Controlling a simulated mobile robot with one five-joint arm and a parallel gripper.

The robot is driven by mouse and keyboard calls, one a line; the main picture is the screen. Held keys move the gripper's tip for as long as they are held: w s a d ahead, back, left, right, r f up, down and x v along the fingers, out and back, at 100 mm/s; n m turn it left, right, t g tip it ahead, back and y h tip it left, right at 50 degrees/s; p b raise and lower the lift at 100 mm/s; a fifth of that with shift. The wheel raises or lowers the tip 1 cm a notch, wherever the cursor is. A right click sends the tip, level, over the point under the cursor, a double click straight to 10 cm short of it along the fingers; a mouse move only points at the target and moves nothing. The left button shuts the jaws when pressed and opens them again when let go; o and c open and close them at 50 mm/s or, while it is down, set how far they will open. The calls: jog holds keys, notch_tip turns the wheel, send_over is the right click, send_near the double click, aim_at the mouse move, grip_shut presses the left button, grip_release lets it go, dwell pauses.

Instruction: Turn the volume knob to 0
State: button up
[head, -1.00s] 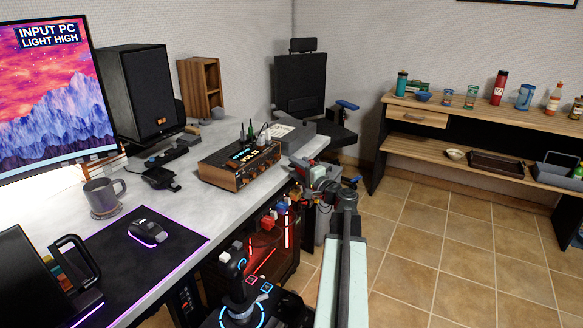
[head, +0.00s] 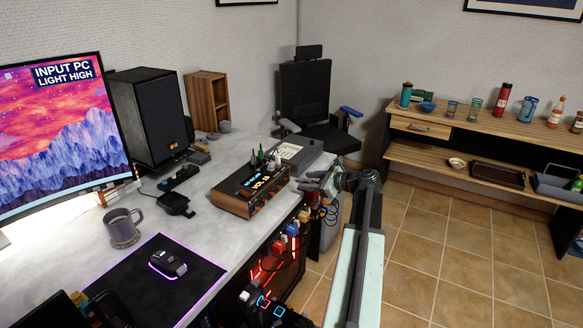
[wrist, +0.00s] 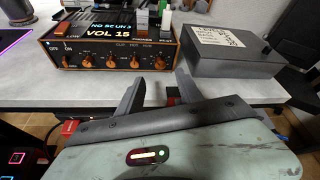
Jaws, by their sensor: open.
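The amplifier (head: 250,190) is a box with wooden sides on the desk's right edge. My gripper (head: 322,184) is just right of the amplifier, by the desk edge. In the wrist view, my gripper (wrist: 158,88) is open and empty. Its fingers point toward the desk edge, below and right of the knobs, apart from them.
The PC case with red lights (head: 275,262) stands under the desk edge. A joystick and cables are near my arm. Tiled floor (head: 440,240) to the right is clear.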

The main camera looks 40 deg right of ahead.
aim_at(288, 181)
jog(key=b+x, duration=0.3)
jog(key=x, duration=0.4)
jog(key=shift+f, duration=0.2)
jog(key=shift+w, duration=0.3)
grip_shut()
